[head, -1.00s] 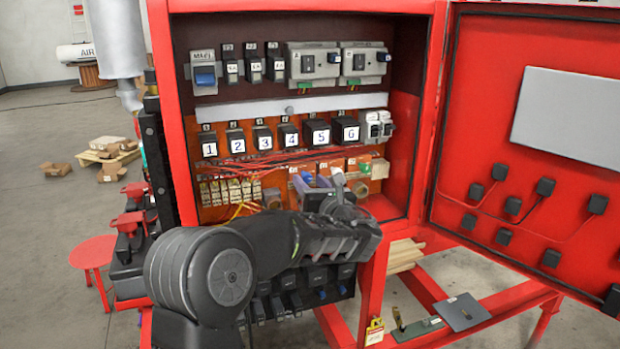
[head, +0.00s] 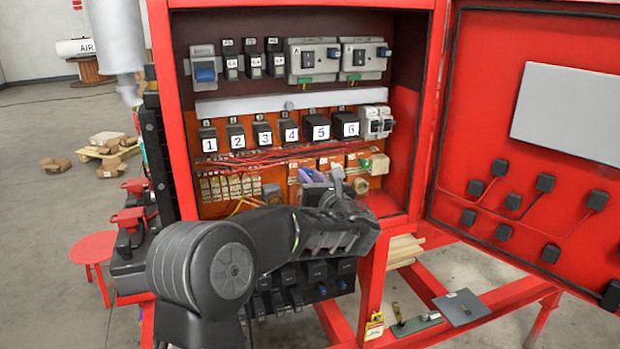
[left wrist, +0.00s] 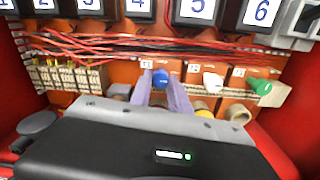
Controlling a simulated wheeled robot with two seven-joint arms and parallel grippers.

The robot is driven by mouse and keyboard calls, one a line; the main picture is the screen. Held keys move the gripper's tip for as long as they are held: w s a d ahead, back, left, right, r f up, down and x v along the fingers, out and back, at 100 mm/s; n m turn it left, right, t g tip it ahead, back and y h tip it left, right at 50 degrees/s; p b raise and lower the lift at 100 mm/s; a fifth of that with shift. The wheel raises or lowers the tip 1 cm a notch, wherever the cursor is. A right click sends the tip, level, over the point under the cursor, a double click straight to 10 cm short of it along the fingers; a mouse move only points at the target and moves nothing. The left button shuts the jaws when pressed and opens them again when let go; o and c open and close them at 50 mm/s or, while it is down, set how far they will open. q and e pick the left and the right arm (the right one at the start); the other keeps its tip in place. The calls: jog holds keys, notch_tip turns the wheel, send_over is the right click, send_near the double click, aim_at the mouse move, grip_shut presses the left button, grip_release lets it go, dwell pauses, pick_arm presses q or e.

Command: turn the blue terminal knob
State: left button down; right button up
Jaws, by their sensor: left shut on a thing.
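The blue terminal knob (left wrist: 164,77) is in the left wrist view, on the orange panel below the red wires. It sits between the two purple-grey fingers of my left gripper (left wrist: 161,86), which is shut on it. In the head view my left gripper (head: 313,177) reaches into the lower part of the red cabinet, and its fingers and wrist hide the blue knob there. My right gripper is not in view.
A white knob (left wrist: 212,82) and a green knob (left wrist: 259,86) are to the right of the blue one. Cream terminal blocks (left wrist: 68,77) are to the left. Red wires (left wrist: 130,45) run above. The red cabinet door (head: 490,130) stands open at right.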

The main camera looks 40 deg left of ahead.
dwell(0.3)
pick_arm(q)
jog(key=shift+f+n+b, duration=0.2)
jog(key=shift+n+b, duration=0.4)
jog(key=shift+b, duration=0.5)
jog(key=n+b, duration=1.2)
jog(key=b, duration=0.4)
jog(key=shift+b, duration=0.4)
jog(key=n+b, duration=0.2)
jog(key=n, duration=0.1)
jog(key=shift+r+h+b, duration=0.1)
jog(key=shift+h+b, duration=0.2)
jog(key=shift+r+n+b, duration=0.1)
jog(key=shift+n+b, duration=0.3)
jog(key=shift+n, duration=0.3)
jog(key=c, duration=1.2)
grip_release()
jog(key=shift+r, duration=0.1)
jog(key=shift+c, duration=0.2)
jog(key=shift+d, duration=0.15)
